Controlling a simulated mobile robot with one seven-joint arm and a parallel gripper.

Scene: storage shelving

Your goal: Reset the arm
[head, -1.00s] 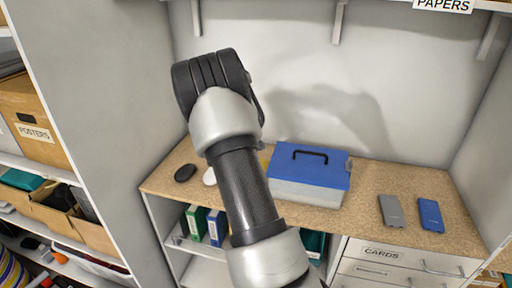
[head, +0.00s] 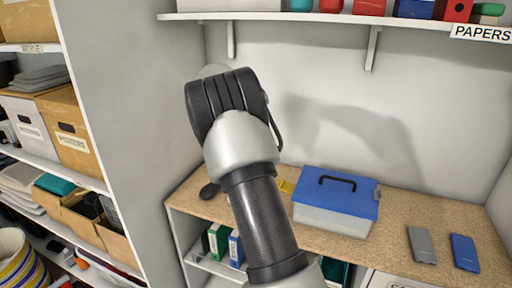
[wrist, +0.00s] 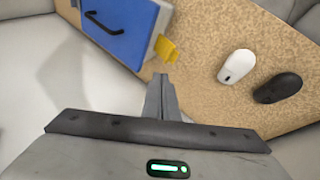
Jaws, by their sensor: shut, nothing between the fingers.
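My gripper (wrist: 157,98) shows in the wrist view with its two fingers together and nothing between them. It hangs over the edge of the corkboard-coloured counter, apart from the things on it. In the head view my bent arm stands in front of the counter and hides the gripper. A blue-lidded box (head: 336,200) with a black handle stands on the counter (head: 290,224), right of my arm. It also shows at the top left of the wrist view (wrist: 118,28).
A white mouse (wrist: 236,66) and a black mouse (wrist: 278,87) lie on the counter. A yellow item (wrist: 166,48) is by the box. A grey device (head: 421,245) and a blue device (head: 465,252) lie at the right. A shelf (head: 330,18) runs above; loaded shelving stands left.

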